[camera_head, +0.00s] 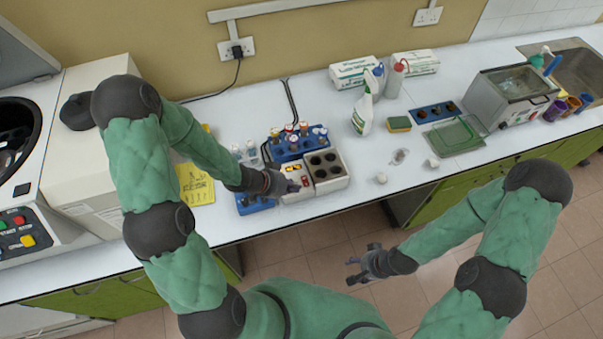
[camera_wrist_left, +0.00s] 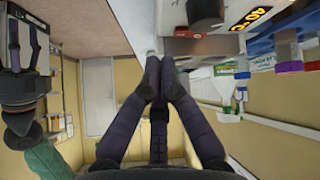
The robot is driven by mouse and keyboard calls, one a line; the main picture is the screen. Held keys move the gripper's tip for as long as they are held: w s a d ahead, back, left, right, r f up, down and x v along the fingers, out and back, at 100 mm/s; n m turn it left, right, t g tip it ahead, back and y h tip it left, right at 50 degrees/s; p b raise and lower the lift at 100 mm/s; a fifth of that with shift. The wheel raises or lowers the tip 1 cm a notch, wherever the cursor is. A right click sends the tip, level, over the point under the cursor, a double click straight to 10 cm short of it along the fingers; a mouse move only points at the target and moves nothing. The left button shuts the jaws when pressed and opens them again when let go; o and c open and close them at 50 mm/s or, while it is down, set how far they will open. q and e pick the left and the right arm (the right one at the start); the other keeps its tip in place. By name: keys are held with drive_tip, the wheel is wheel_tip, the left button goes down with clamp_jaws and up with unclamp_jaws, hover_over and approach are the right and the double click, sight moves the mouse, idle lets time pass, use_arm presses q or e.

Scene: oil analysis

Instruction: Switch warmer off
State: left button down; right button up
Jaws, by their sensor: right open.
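My right gripper (camera_head: 357,270) is open and empty, in front of the bench over the floor.
A blue rack (camera_head: 283,153) with several vials stands behind the warmer. Another blue rack (camera_head: 254,207) is left of it, near a yellow note (camera_head: 195,184). A white spray bottle (camera_head: 363,113), a sponge (camera_head: 399,124) and a water bath (camera_head: 512,91) stand farther right.

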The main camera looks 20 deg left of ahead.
use_arm(q)
drive_tip(key=w+a+r+m, duration=0.2)
drive_tip(key=a+r+m, duration=0.2)
drive_tip(key=r+m, duration=0.2)
wheel_tip(320, 180, up, 2)
drive_tip(key=shift+a+r, duration=0.2)
drive_tip(key=shift+a, duration=0.1)
drive_tip(key=b, duration=0.5)
hover_over(305, 181)
drive_tip(key=a, duration=0.1)
drive_tip(key=f, duration=0.7)
drive_tip(key=shift+s+a, duration=0.15)
drive_tip(key=shift+s, duration=0.05)
drive_tip(key=f, duration=0.1)
drive_tip(key=f+b, duration=0.1)
drive_tip(key=f, duration=0.1)
drive_tip(key=shift+w+f, duration=0.1)
drive_tip(key=shift+w, duration=0.2)
drive_tip(key=shift+w+f+b, duration=0.1)
drive_tip(key=shift+f+b, duration=0.25)
drive_tip(key=shift+f, duration=0.1)
